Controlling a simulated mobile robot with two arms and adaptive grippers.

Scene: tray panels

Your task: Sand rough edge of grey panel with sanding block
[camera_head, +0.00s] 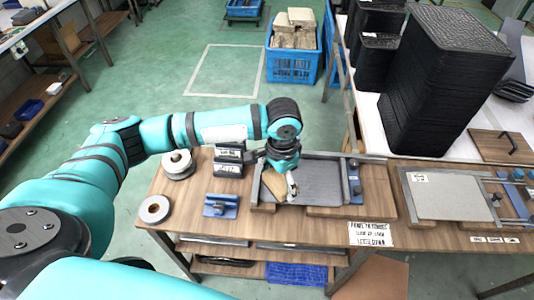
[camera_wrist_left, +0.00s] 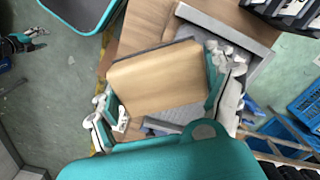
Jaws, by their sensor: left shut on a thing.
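The grey panel (camera_head: 325,180) lies flat in a metal-edged fixture on the wooden workbench. My left gripper (camera_head: 284,188) is over the panel's left end, pointing down. It is shut on the sanding block (camera_head: 272,186), a tan block with a dark grey layer along one edge. In the left wrist view the block (camera_wrist_left: 160,80) fills the space between the fingers of my left gripper (camera_wrist_left: 165,95), tilted in the picture. Part of the grey panel (camera_wrist_left: 258,62) shows behind it. Whether the block touches the panel cannot be told.
Tape rolls (camera_head: 178,164), dark boxes (camera_head: 229,160) and a blue tool (camera_head: 220,205) stand left of the fixture. A second fixture with a light panel (camera_head: 440,196) is at right. Tall black stacks (camera_head: 445,80) stand behind.

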